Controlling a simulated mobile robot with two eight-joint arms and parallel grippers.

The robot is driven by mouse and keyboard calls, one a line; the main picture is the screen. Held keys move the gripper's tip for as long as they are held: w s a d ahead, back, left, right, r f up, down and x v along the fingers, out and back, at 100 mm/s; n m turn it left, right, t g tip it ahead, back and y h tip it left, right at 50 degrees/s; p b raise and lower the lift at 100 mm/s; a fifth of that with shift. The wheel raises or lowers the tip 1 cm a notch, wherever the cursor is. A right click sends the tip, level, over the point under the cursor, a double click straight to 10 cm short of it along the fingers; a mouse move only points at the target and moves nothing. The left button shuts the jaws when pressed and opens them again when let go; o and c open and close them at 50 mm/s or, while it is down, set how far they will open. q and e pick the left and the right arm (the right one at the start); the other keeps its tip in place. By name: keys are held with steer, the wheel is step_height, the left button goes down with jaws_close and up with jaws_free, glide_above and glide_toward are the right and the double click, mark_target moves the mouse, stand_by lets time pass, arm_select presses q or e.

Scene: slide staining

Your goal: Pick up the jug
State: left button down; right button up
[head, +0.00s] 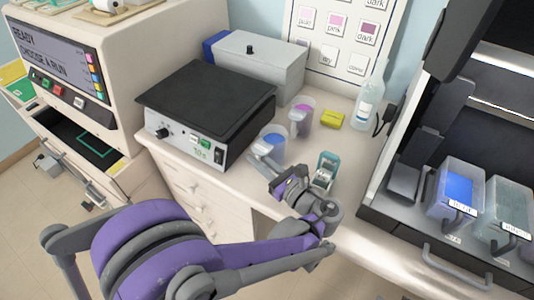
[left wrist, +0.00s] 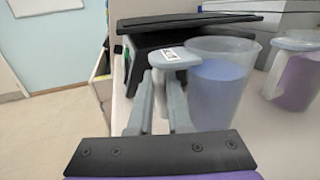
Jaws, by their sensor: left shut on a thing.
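A clear jug with blue liquid (head: 274,146) stands on the white counter beside the hotplate. It also shows large in the left wrist view (left wrist: 218,90), upright, with a grey handle (left wrist: 172,58) bearing a small label. My left gripper (head: 266,161) reaches it from the front. In the left wrist view its two fingers (left wrist: 163,98) are on either side of the handle, shut on it. The jug appears to rest on the counter. A second jug with purple liquid (head: 301,117) stands behind it to the right. My right gripper is not in view.
A black-topped hotplate (head: 205,98) stands left of the jugs, with a grey lidded box (head: 258,62) behind. A small teal-framed holder (head: 325,170), a yellow block (head: 332,119) and a wash bottle (head: 370,100) stand to the right. Labelled containers (head: 455,190) sit at far right.

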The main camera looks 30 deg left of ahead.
arm_select(q)
step_height(320, 180, up, 10)
steer(key=shift+p, duration=0.8)
stand_by(0.4)
